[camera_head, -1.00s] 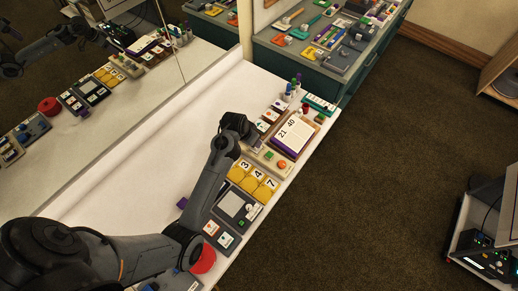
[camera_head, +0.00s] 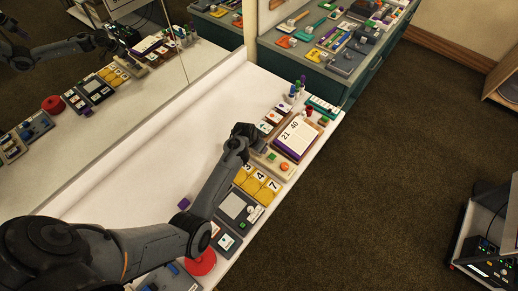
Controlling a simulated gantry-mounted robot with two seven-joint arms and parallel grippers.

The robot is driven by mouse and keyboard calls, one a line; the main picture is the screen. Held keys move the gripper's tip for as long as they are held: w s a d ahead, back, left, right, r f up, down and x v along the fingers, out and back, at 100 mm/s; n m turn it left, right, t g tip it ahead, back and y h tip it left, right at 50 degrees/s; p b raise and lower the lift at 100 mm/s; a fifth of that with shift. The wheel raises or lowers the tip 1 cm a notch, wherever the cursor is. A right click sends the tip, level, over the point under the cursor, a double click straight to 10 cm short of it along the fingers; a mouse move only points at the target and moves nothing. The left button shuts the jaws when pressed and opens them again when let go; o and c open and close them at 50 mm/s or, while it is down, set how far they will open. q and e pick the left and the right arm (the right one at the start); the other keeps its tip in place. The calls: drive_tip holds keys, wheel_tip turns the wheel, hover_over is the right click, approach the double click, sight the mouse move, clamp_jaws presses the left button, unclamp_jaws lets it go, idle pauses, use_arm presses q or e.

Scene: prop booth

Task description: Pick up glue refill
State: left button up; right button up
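I cannot tell which thing is the glue refill; several small bottles with colored caps (camera_head: 296,90) stand at the far end of the white table, too small to read. My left gripper (camera_head: 256,143) is above the row of props, beside the page with large numbers (camera_head: 296,137) and near the tray with green and orange buttons (camera_head: 271,164). It partly covers that tray's left end. Its fingers are dark and small, so their opening and anything between them are unclear. My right gripper is not in view.
Yellow numbered cards (camera_head: 257,184), a grey panel (camera_head: 234,207) and a red round thing (camera_head: 203,263) line the table's right edge. The white table's (camera_head: 150,160) middle is clear. A mirror runs along the left.

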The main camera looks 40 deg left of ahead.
use_arm(q)
clamp_jaws()
idle(0.3)
drive_tip(key=shift+r, duration=0.1)
